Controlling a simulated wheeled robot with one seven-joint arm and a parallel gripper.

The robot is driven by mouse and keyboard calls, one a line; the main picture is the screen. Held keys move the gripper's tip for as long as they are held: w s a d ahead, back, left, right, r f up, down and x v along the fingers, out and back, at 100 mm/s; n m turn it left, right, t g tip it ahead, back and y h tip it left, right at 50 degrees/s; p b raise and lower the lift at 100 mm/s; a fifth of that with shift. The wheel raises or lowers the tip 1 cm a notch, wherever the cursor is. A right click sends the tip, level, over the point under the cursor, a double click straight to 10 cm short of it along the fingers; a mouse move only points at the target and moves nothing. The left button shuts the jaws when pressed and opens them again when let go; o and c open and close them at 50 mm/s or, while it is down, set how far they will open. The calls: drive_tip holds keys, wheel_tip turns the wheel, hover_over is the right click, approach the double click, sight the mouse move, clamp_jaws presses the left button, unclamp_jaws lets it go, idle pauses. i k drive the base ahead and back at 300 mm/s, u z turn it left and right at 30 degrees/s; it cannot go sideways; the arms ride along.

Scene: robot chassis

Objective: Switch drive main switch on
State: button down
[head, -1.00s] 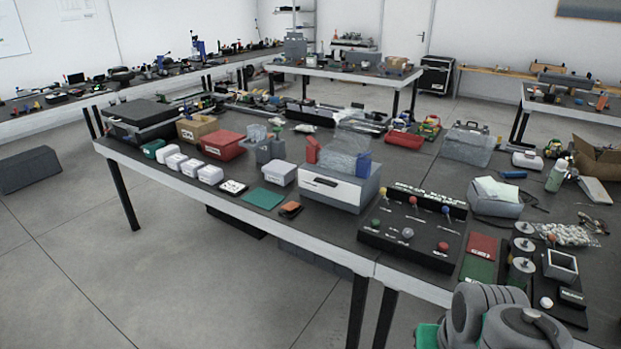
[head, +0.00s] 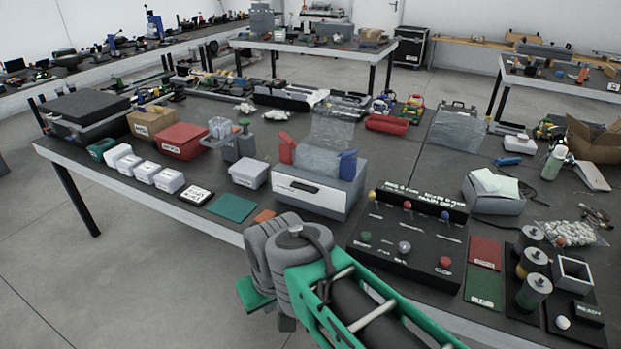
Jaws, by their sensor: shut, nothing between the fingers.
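A black control panel (head: 385,262) stands near the front edge of the table, right of centre. I cannot tell which control is the drive main switch. My grey and green arm crosses the bottom centre; my gripper is not in view.
A grey and white box (head: 315,190) stands left of the panel. White boxes (head: 168,179) and a green mat (head: 232,207) line the front left edge. Floor at lower left is clear.

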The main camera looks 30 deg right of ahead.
sight(371, 194)
drive_tip(key=u, duration=0.15)
drive_tip(key=i, duration=1.05)
